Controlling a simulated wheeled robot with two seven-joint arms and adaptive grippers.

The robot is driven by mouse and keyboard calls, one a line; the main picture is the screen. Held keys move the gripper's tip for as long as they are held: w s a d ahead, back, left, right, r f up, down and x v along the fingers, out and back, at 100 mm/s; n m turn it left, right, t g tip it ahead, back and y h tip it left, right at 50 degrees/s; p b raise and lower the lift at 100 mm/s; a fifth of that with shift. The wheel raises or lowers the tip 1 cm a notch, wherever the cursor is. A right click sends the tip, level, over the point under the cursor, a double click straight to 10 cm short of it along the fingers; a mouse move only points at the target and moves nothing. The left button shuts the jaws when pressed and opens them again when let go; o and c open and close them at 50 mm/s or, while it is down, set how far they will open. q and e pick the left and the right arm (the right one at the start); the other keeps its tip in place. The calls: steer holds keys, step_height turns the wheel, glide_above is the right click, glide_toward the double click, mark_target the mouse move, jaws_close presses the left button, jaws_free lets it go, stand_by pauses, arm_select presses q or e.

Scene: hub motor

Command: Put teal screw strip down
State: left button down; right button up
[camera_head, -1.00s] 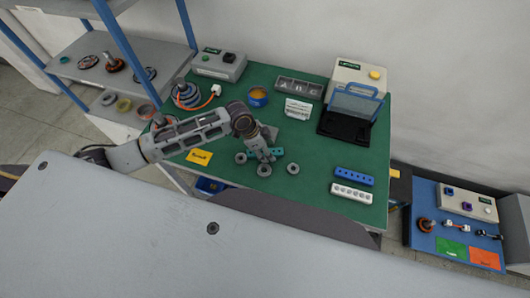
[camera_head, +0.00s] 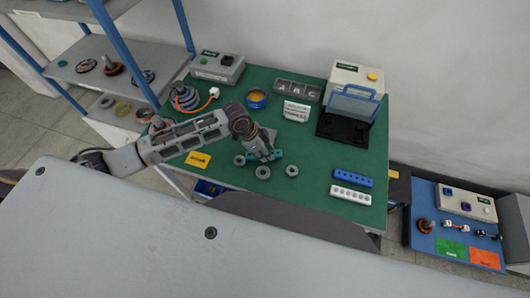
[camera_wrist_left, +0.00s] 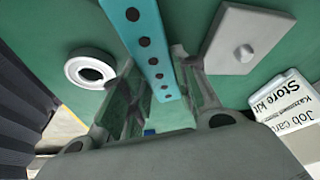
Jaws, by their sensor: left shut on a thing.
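The teal screw strip (camera_wrist_left: 150,45) runs between the fingers of my left gripper (camera_wrist_left: 157,85) in the left wrist view. It is a long flat bar with a row of dark holes. In the head view only small bits of the strip (camera_head: 278,154) show beside my left gripper (camera_head: 264,156), low over the green table mat. The gripper is shut on the strip. I cannot tell whether the strip touches the mat. My right gripper is not in view.
Grey rings (camera_head: 292,170) lie around the gripper on the green mat (camera_head: 310,150). A grey plate with a knob (camera_wrist_left: 240,45) and a job card (camera_wrist_left: 285,100) are close by. Blue (camera_head: 353,177) and white (camera_head: 351,194) strips lie to the right. A black-based stand (camera_head: 345,128) is behind.

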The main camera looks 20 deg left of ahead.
arm_select(q)
step_height(320, 180, up, 10)
stand_by(0.6)
steer(key=shift+f, duration=0.1)
stand_by(0.4)
steer(key=shift+w+n, duration=0.15)
steer(key=shift+n, duration=0.25)
steer(key=w+a+f+n+t+y, duration=0.1)
steer(key=w+a+n+t+y, duration=0.2)
steer(key=a+n, duration=0.6)
steer(key=shift+n+y, duration=0.6)
steer(key=shift+n, duration=1.5)
steer(key=shift+s+f, duration=0.1)
steer(key=shift+f, duration=0.05)
